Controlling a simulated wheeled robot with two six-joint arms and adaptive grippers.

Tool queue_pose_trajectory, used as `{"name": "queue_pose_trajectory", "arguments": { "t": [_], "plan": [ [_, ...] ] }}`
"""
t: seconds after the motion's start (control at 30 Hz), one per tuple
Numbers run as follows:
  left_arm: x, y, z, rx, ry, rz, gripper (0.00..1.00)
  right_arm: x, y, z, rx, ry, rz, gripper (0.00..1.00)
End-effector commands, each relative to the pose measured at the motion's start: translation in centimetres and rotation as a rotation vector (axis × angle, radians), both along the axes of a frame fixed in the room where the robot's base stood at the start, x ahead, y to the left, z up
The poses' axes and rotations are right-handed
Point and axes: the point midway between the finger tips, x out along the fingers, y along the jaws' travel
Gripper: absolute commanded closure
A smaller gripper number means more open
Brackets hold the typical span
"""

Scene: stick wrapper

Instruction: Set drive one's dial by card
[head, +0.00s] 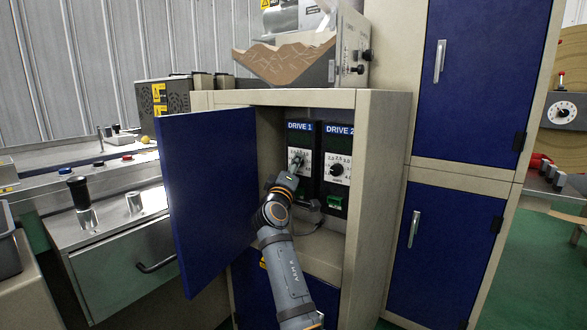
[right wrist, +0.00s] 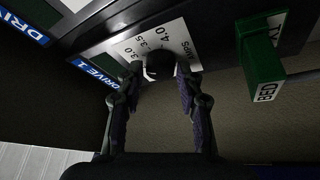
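Drive one's panel (head: 300,140) is the left of two black panels inside the open cabinet. My right gripper (head: 294,170) reaches in and covers part of its dial. In the right wrist view, the round black dial knob (right wrist: 161,66) sits between the fingertips of my right gripper (right wrist: 161,72), which look closed against its two sides. A DRIVE 1 label (right wrist: 97,76) is beside the left finger. No card is recognisable. My left gripper is out of view.
Drive two's dial (head: 337,170), with a green switch (head: 335,201) below, is close on the right. The open blue door (head: 207,190) stands left of my arm. The cabinet's right side post (head: 362,200) bounds the opening. A green block (right wrist: 264,62) juts out near the right finger.

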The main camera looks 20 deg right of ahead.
Motion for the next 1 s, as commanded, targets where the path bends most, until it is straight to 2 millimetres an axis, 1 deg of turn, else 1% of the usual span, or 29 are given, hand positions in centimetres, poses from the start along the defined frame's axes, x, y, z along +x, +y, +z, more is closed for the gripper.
{"name": "queue_pose_trajectory", "arguments": {
  "t": [0.03,0.07,0.1,0.33,0.43,0.53,0.7,0.8,0.9,1.0],
  "plan": [
    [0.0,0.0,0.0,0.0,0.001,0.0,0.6,0.0,0.0,0.0,0.0,0.0,0.0,0.52],
    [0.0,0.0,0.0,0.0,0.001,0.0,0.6,0.0,0.0,0.0,0.0,0.0,0.0,0.48],
    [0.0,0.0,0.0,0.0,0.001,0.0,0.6,0.0,0.0,0.0,0.0,0.0,0.0,0.47],
    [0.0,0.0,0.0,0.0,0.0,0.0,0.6,0.0,0.0,0.0,0.0,0.001,0.0,0.47],
    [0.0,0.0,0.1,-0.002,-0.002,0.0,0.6,0.0,0.0,0.7,0.0,-0.002,0.001,0.47],
    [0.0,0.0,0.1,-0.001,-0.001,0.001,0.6,0.0,0.0,2.4,0.001,-0.004,0.001,0.47],
    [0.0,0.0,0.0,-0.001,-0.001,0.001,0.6,-0.1,-0.1,6.7,-0.002,-0.009,-0.001,0.47],
    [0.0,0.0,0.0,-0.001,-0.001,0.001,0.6,-0.1,-0.1,8.5,-0.002,-0.007,-0.001,0.47],
    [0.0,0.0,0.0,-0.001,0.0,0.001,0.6,-0.1,0.0,9.5,-0.001,-0.004,-0.001,0.47],
    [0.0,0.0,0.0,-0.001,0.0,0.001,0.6,0.0,0.0,10.0,0.0,-0.001,0.0,0.47]
  ]
}}
